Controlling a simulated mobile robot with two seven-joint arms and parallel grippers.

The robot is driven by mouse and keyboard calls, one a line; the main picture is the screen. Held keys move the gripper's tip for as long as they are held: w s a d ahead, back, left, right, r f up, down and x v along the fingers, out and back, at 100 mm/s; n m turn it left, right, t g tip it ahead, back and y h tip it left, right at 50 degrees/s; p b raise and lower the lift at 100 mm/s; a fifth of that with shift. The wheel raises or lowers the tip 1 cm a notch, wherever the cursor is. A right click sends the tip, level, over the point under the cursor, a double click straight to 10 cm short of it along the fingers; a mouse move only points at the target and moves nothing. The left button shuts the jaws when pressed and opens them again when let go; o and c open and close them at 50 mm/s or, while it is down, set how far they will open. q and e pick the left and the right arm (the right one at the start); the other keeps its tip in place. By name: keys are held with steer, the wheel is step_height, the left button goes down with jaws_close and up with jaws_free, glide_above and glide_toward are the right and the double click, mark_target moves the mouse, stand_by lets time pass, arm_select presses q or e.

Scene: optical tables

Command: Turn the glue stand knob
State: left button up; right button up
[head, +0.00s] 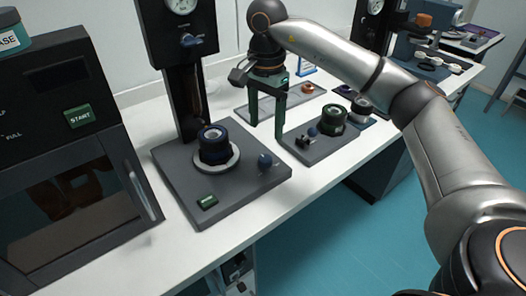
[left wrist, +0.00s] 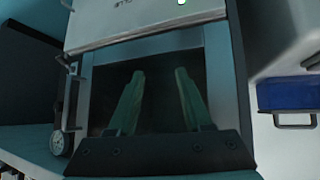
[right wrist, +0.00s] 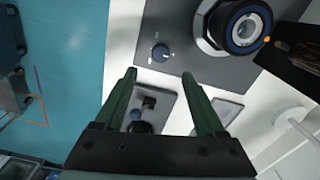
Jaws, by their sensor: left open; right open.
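A grey stand base (head: 180,178) on the table carries a small dark blue knob (head: 265,161) near its right corner. In the right wrist view the knob (right wrist: 160,53) is just past my fingertips, centred between them, with pale marks around it. A round part with a blue ring (head: 213,140) sits on the same base, along with a green button (head: 207,201). My right gripper (head: 266,130) is open and empty, its green fingers pointing down behind the knob in the head view. My left gripper (left wrist: 160,75) is open and empty, facing a dark framed panel.
A black column with a gauge (head: 182,5) rises behind the base. A dark machine with a START button (head: 80,117) stands at left. Another grey base with a dark green round part (head: 333,120) lies to the right. A white strip of table (head: 225,242) is clear in front.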

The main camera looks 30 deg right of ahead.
mark_target(265, 158)
step_height(265, 158, down, 10)
steer(key=shift+r, duration=0.15)
steer(key=shift+c, duration=0.2)
jaws_close()
stand_by(0.5)
